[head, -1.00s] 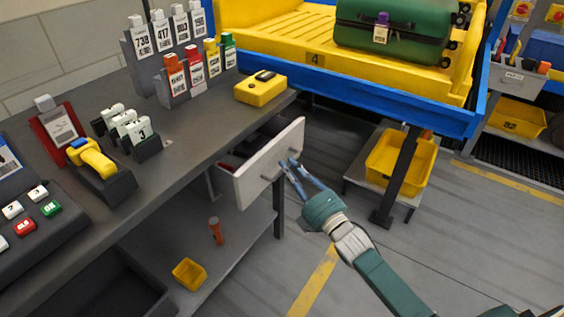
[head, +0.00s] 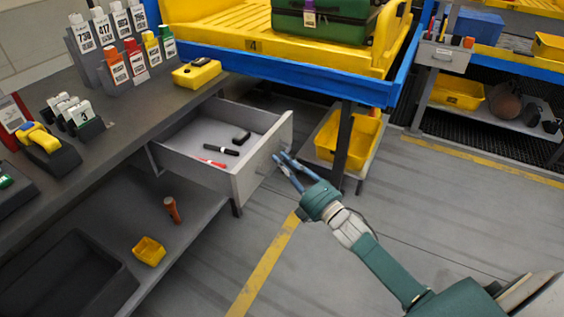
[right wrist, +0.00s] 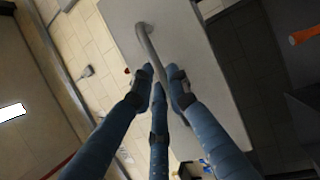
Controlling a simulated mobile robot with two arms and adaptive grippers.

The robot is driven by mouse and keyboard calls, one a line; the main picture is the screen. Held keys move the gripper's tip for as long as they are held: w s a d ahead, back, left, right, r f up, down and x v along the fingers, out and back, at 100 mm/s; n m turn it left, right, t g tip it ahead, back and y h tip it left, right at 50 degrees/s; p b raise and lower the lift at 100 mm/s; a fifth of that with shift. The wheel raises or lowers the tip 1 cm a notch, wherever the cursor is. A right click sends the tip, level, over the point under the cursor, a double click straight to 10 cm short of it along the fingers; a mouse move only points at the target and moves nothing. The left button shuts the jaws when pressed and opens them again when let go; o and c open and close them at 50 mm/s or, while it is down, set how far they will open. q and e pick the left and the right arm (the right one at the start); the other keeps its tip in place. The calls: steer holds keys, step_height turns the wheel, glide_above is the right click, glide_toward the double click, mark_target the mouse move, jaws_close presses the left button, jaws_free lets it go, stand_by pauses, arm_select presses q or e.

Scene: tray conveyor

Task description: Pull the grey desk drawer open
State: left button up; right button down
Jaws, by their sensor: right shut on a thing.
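The grey desk drawer (head: 262,160) stands well out from under the desk in the head view, its inside showing. In it lie a black marker, a red pen and a small dark block. My right gripper (head: 284,160) is at the drawer's front panel, shut on the drawer handle. In the right wrist view the bar handle (right wrist: 150,45) runs down from the panel to between my right fingers (right wrist: 160,88). The fingers hide part of the handle. My left gripper is not in view.
The grey desk (head: 120,120) carries label holders, a yellow box (head: 196,72) and a yellow scanner. A lower shelf holds an orange torch (head: 172,210) and a small yellow bin (head: 149,251). A blue-edged conveyor (head: 300,75) stands behind.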

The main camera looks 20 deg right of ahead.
steer(key=shift+s+f, duration=0.1)
steer(key=shift+s, duration=0.05)
steer(key=c, duration=1.7)
jaws_free()
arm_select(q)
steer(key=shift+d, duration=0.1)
arm_select(e)
steer(key=shift+o, duration=0.2)
steer(key=v, duration=1.2)
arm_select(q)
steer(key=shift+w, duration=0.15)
